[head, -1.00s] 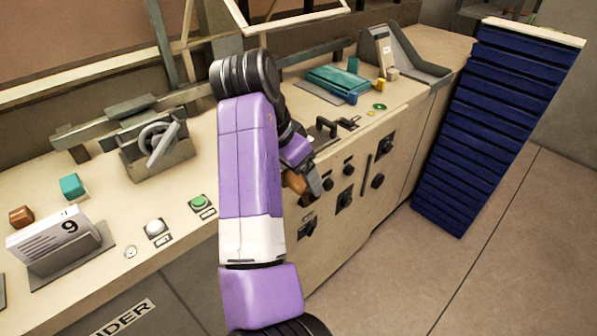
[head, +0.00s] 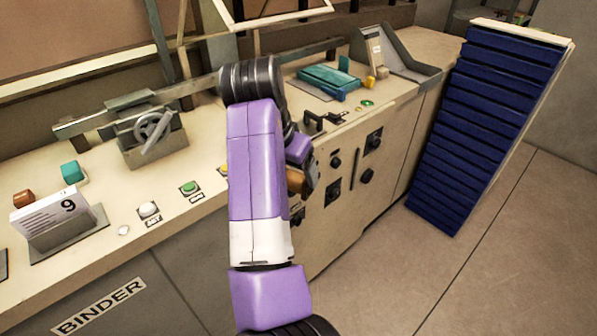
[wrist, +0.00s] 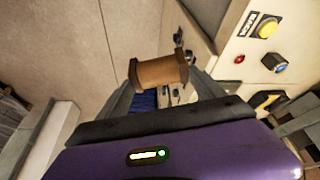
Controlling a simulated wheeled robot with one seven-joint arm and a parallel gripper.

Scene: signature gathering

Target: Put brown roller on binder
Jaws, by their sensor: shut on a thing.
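The brown roller (wrist: 158,73), a spool with flared ends, sits between the fingers of my gripper (wrist: 160,82) in the wrist view. My gripper is shut on it. In the head view the roller (head: 297,181) is partly hidden by my purple arm, in front of the panel with black knobs. The binder (head: 175,262) is the counter-height machine at lower left, with a "BINDER" label on its front. Its pale top holds a grey clamp with a wheel (head: 150,135). The roller is held off to the right, clear of the binder's top.
A page stand marked 9 (head: 62,220), a teal block (head: 72,172) and a brown block (head: 23,199) stand on the left counter. White and green buttons line its front edge. A tall blue stack (head: 490,125) stands at right. The floor before it is clear.

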